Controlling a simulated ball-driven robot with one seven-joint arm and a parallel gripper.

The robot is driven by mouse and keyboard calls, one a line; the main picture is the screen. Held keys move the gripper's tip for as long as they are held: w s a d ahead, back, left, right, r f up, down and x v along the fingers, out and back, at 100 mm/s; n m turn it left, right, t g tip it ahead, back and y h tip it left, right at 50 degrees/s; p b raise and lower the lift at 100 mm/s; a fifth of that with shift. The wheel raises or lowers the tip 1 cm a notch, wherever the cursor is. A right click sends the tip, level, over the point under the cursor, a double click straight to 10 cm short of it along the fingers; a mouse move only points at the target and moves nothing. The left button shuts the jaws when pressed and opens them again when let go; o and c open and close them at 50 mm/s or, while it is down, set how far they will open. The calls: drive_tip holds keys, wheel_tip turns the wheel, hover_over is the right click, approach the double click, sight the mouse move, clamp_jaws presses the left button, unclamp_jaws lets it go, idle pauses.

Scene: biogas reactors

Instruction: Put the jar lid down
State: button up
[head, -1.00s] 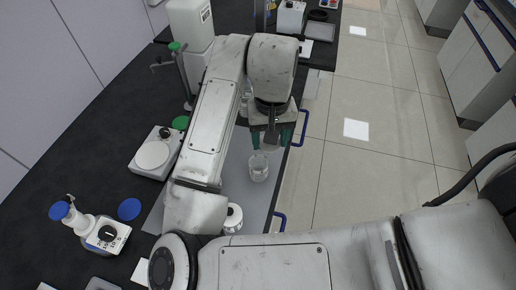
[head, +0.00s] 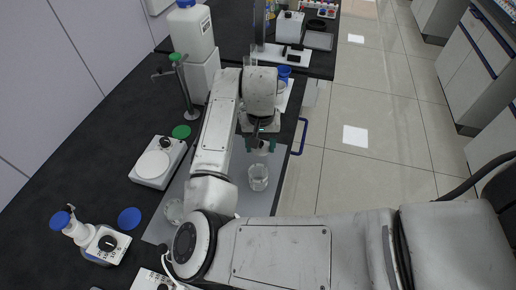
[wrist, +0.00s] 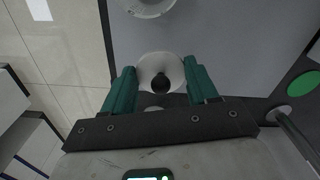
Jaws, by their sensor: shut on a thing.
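My gripper (head: 262,148) is shut on a pale round jar lid with a dark knob (wrist: 160,68). In the wrist view the lid sits between the two teal fingers. In the head view only a small pale part of it shows between the fingertips. A clear glass jar (head: 258,178) stands upright on the grey mat, just in front of the gripper in the head view. The lid is apart from this jar. A round glass rim (wrist: 150,5) shows at the top of the wrist view.
The grey mat (head: 238,200) lies along the bench's right edge. Another glass vessel (head: 174,211) stands at its left, partly behind my arm. A white scale-like device (head: 157,166), a stand (head: 187,95), a green cap (head: 181,131) and a blue cap (head: 129,218) are farther left.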

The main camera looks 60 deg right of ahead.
sight(258, 151)
drive_tip(key=shift+w+d+f, duration=0.15)
drive_tip(key=shift+w+f, duration=0.25)
drive_tip(key=shift+f, duration=0.1)
drive_tip(key=shift+w+d+f+p, duration=0.15)
drive_tip(key=shift+f+p, duration=0.1)
drive_tip(key=shift+f, duration=0.7)
drive_tip(key=shift+w+a+f+p, duration=0.1)
drive_tip(key=shift+f+p, duration=0.15)
drive_tip(key=shift+f, duration=0.65)
drive_tip(key=o, duration=1)
drive_tip(key=shift+f, duration=0.1)
wheel_tip(258, 151, up, 12)
drive_tip(key=shift+r+b, duration=0.2)
drive_tip(key=shift+b, duration=0.6)
drive_tip(key=shift+f, duration=0.1)
